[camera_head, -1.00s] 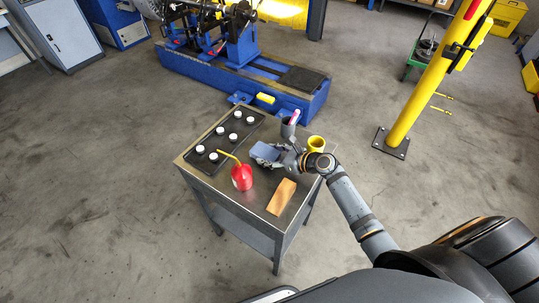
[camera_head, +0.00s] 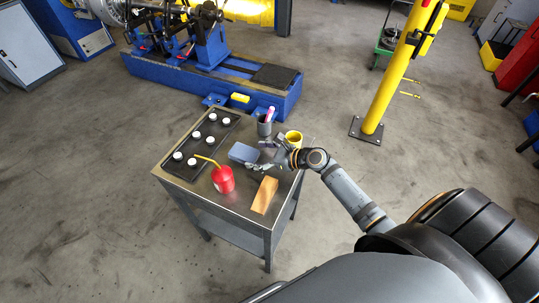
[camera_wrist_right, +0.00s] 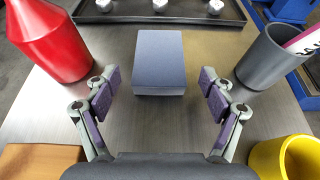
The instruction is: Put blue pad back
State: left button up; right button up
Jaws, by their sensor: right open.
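The blue pad (camera_head: 243,152) lies flat on the metal table top, between the red oil can and the dark pen cup. In the right wrist view the blue pad (camera_wrist_right: 160,62) is straight ahead, just beyond my fingertips. My right gripper (camera_head: 268,156) is open and empty, to the right of the pad. In the right wrist view its two fingers (camera_wrist_right: 160,98) are spread wider than the pad, with a gap to it. My left gripper is not in view.
A red oil can (camera_head: 223,178), an orange-brown block (camera_head: 264,195), a yellow cup (camera_head: 294,138) and a dark cup (camera_head: 264,128) stand close around. A black tray (camera_head: 179,172) with several white-topped pieces lies along the left edge. A yellow post (camera_head: 390,80) stands beyond.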

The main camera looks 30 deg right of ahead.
jog(key=v, duration=0.8)
